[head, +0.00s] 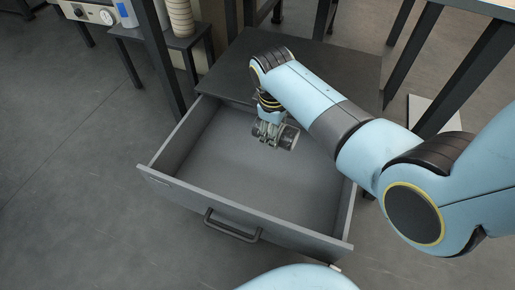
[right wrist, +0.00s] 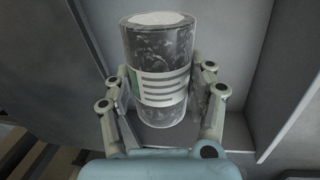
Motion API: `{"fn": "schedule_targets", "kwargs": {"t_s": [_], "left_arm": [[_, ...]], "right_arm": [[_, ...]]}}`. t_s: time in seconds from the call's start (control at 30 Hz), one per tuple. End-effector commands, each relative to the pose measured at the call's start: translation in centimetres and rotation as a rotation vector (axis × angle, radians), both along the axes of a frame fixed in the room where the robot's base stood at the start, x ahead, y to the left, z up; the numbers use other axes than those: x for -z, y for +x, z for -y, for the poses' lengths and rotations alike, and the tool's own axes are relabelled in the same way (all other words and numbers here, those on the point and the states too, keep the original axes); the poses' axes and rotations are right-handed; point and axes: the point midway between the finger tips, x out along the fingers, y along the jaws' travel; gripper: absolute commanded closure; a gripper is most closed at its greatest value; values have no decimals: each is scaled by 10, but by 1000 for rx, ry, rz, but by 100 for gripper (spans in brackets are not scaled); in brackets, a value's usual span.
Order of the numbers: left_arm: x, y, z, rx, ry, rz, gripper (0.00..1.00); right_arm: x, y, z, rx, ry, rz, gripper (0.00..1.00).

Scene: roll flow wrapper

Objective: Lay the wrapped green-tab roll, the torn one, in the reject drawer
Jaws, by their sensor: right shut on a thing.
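The reject drawer (head: 183,187) is pulled open in the head view, with a bare grey floor. My right gripper (head: 272,132) hangs over the back part of the drawer and is shut on the wrapped roll (head: 288,137). In the right wrist view, the roll (right wrist: 158,50) is a dark cylinder in shiny clear wrap, with a pale end. It carries a white label with grey lines and a green tab (right wrist: 134,82) at the label's left edge. My right gripper's fingers (right wrist: 160,100) press its two sides. I cannot make out a tear. My left gripper is not in view.
A dark cabinet top (head: 330,70) lies behind the drawer. A stack of pale cups or rings (head: 180,18) stands on a small dark stand at the upper left. A black handle (head: 232,227) is on the drawer front. The drawer floor (head: 225,165) is clear.

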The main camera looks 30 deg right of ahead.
Motion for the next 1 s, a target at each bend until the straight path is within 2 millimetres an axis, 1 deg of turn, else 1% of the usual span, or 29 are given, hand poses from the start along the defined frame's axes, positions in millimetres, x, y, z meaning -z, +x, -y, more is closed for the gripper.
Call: {"fn": "schedule_targets", "kwargs": {"t_s": [0.03, 0.1, 0.2, 0.33, 0.47, 0.57, 0.67, 0.83, 0.9, 1.0], "left_arm": [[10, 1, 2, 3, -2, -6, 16], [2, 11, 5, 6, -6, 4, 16], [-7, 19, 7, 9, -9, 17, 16], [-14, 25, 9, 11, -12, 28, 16], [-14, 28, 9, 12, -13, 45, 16], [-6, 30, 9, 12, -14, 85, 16], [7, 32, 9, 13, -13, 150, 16], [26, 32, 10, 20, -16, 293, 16], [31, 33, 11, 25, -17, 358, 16], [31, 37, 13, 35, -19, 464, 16]], "right_arm": [[35, 1, -4, -28, -2, -11, 91], [50, 10, -7, -63, -9, -2, 91], [63, 19, -10, -98, -14, 10, 91], [71, 26, -13, -121, -17, 21, 91], [75, 29, -14, -131, -19, 24, 91], [79, 29, -14, -131, -20, 24, 91], [88, 28, -14, -129, -19, 23, 91], [103, 27, -14, -129, -19, 20, 91], [109, 27, -13, -129, -19, 20, 91], [117, 27, -13, -129, -19, 20, 91]]}}
